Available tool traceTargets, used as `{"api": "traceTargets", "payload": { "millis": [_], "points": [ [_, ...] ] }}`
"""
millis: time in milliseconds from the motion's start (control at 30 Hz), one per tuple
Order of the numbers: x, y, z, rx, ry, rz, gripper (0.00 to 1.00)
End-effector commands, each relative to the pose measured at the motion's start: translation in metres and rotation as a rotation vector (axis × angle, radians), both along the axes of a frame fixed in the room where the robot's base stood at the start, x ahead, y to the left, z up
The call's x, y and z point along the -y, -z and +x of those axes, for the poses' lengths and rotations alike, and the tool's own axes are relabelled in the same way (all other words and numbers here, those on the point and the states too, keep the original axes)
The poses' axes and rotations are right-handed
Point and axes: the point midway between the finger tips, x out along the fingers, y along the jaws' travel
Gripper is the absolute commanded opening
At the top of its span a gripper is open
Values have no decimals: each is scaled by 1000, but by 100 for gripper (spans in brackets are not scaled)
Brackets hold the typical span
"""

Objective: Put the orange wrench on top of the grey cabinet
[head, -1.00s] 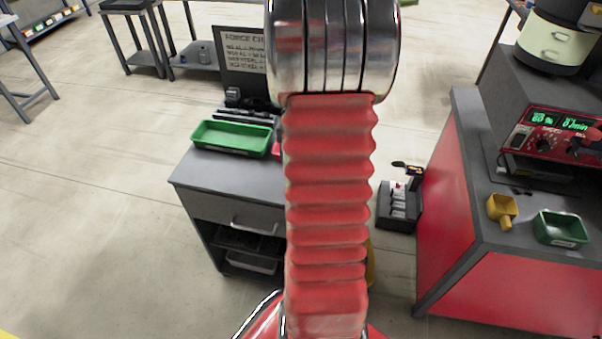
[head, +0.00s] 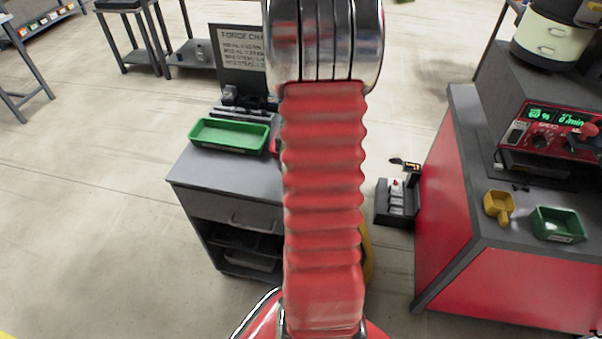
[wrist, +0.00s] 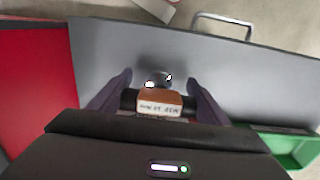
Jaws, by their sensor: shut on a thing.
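The grey cabinet (head: 230,174) stands left of centre in the head view, with a drawer handle on its front. Its right part is hidden behind my arm. In the wrist view its grey top (wrist: 250,80) spreads beneath my gripper. My gripper (wrist: 160,88) is shut on the orange wrench (wrist: 158,98), whose orange-brown labelled part shows between the fingers. A dark, shiny round end pokes out beyond it. The wrench appears above the cabinet top; I cannot tell whether it touches. In the head view the gripper and wrench are hidden behind my arm.
A green tray (head: 230,135) and a dark sign board (head: 237,58) are at the cabinet's back. A red surface (wrist: 35,85) borders the grey top in the wrist view. A red-sided bench (head: 445,200) stands right, with a small black stand (head: 397,200) between.

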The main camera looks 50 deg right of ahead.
Motion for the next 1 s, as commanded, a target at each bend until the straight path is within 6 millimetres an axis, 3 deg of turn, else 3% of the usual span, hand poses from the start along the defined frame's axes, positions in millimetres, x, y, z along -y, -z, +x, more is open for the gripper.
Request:
{"api": "traceTargets", "payload": {
  "millis": [100, 133, 367, 733, 1000],
  "points": [
    [0, 2, 0, 0, 0, 0, 29],
    [0, 2, 0, 0, 0, 0, 70],
    [0, 2, 0, 0, -1, 0, 87],
    [0, -2, 1, 0, -1, -1, 89],
    [1, -32, 1, 3, -1, -3, 89]
  ]
}}
